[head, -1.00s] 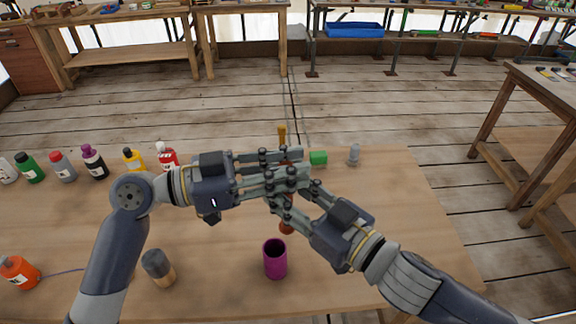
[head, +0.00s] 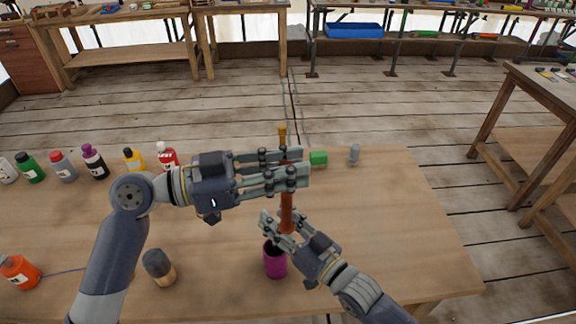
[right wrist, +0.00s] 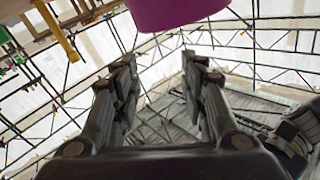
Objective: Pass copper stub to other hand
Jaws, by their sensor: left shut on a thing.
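The copper stub (head: 287,208) is a slim reddish-brown rod that stands upright in the air over the table. My left gripper (head: 294,167) is shut on its upper part. My right gripper (head: 274,226) is lower, by the stub's bottom end. In the head view its fingers overlap that end, and I cannot tell whether they touch it. In the right wrist view the right gripper's fingers (right wrist: 165,95) are spread apart with nothing between them. The stub does not show in that view.
A purple cup (head: 275,264) stands just below my right gripper and also shows in the right wrist view (right wrist: 172,12). A green block (head: 318,158) and a grey piece (head: 354,155) are at the table's back edge. Several bottles line the left. The table's right side is clear.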

